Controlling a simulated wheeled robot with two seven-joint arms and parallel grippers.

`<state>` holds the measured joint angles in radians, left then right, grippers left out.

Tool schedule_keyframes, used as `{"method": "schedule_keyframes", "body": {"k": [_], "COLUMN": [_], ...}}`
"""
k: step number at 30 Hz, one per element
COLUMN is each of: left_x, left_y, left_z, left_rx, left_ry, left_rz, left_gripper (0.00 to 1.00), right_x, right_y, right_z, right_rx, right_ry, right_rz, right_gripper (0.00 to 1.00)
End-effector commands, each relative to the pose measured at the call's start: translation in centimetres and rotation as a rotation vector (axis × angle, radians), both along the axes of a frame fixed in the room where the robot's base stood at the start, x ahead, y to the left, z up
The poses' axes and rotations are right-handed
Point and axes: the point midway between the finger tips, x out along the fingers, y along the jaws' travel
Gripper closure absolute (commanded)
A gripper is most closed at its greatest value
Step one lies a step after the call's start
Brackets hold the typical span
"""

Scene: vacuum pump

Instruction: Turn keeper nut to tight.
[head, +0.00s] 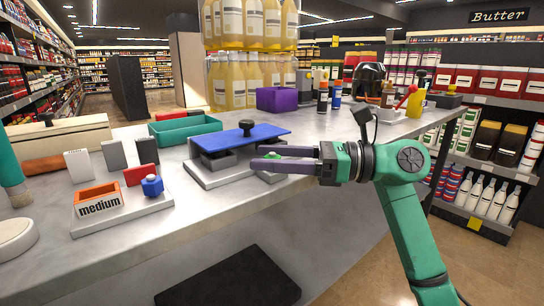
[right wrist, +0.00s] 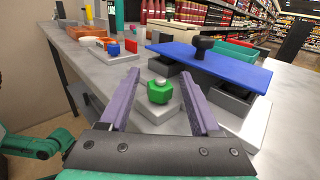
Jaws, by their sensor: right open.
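The keeper nut looks to be the green hex nut (right wrist: 159,92), with a pale stud tip showing at its top, on a light grey base plate (right wrist: 160,122). Beside the nut is a blue plate (head: 248,137) with a black knob (head: 246,127), over grey blocks. My left gripper is not seen.
A medium-labelled orange bin (head: 98,205) and a blue hex piece (head: 152,186) stand on a tray to the left. A green bin (head: 185,130) and a purple box (head: 277,99) stand behind. The front table strip is clear. A dark mat (head: 230,280) lies below.

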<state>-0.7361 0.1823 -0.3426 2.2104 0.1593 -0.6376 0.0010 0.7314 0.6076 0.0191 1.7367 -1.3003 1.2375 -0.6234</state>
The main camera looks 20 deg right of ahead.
Motion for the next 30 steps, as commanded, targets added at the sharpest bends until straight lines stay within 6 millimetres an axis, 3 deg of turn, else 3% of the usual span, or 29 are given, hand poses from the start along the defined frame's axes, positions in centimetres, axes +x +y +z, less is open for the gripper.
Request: {"method": "schedule_keyframes", "body": {"k": [4, 9, 20, 30], "left_x": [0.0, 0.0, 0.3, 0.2], "left_y": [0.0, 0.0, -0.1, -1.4], "left_z": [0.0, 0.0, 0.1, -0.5], "left_rx": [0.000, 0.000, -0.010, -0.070], "left_ry": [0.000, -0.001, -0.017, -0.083], "left_rz": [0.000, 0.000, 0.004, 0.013], "left_gripper": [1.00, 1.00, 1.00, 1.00], "right_x": [0.0, 0.0, 0.0, -0.1], "right_y": [0.0, -0.1, -0.1, -0.1], "right_z": [0.0, 0.0, -0.1, -0.2], "right_rx": [0.000, 0.000, -0.002, -0.006], "right_ry": [0.001, 0.001, -0.001, -0.004], "right_rz": [0.000, -0.001, -0.031, -0.218], "right_gripper": [0.36, 1.00, 1.00, 1.00]}}
